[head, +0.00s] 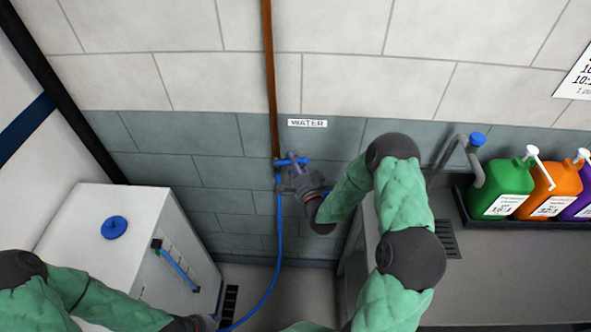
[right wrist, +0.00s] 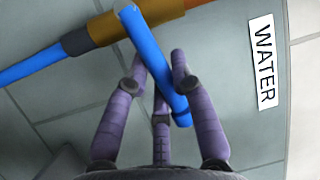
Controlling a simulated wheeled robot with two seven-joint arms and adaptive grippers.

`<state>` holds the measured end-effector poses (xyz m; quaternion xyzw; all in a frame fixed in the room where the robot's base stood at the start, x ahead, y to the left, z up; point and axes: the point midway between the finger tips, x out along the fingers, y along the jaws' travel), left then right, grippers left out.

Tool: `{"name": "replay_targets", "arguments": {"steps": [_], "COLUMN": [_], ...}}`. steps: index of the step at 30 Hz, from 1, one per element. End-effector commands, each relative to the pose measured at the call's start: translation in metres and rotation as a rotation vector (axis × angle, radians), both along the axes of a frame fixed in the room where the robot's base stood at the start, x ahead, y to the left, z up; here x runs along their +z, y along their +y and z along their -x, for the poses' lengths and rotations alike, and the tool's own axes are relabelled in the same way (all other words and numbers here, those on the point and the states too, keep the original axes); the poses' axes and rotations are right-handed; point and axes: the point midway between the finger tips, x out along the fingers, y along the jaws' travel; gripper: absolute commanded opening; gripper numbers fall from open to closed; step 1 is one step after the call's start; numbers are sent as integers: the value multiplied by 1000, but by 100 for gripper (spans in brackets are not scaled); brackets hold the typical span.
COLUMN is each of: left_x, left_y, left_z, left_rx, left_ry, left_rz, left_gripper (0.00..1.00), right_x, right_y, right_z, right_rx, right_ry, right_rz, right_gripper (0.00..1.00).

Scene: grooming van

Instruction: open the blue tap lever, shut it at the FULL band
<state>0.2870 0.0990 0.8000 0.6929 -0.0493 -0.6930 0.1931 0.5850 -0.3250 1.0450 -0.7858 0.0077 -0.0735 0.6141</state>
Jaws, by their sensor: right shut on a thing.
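The blue tap lever (head: 299,160) is on the copper pipe below the WATER sign and lies crosswise to the pipe. My right gripper (head: 292,172) is shut on it. In the right wrist view, my right gripper's purple fingers (right wrist: 158,68) close around the blue lever (right wrist: 146,42). A blue hose (head: 279,230) hangs from the tap and curves down left to the floor. My left gripper (head: 205,323) is at the bottom edge, partly cut off.
A blue cap (head: 115,228) sits on the tank top. On the right, a grey counter (head: 520,270) has a dark drain grate, a grey spout and a tray of green, orange and purple jugs. The WATER sign (head: 307,123) is on the tiled wall.

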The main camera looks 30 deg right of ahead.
Motion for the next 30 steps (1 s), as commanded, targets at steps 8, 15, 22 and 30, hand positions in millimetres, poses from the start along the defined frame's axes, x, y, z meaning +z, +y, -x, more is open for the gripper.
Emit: {"name": "replay_targets", "arguments": {"steps": [8, 15, 22, 30], "left_x": [-36, -44, -43, -43], "left_y": [0, 0, 0, 0], "left_z": [1, 1, 1, 1], "left_rx": [0, 0, 0, 0], "left_ry": [1, 1, 1, 1], "left_rz": [0, 0, 0, 0], "left_gripper": [50, 50, 50, 50], "right_x": [-13, -13, -13, -12], "right_y": [0, 0, 0, 0], "right_z": [0, 0, 0, 0], "right_rx": [-1, 0, -1, -1], "right_ry": [-70, -97, -96, -97], "right_rz": [-113, -161, -164, -162], "right_gripper": [0, 0, 0, 50]}}
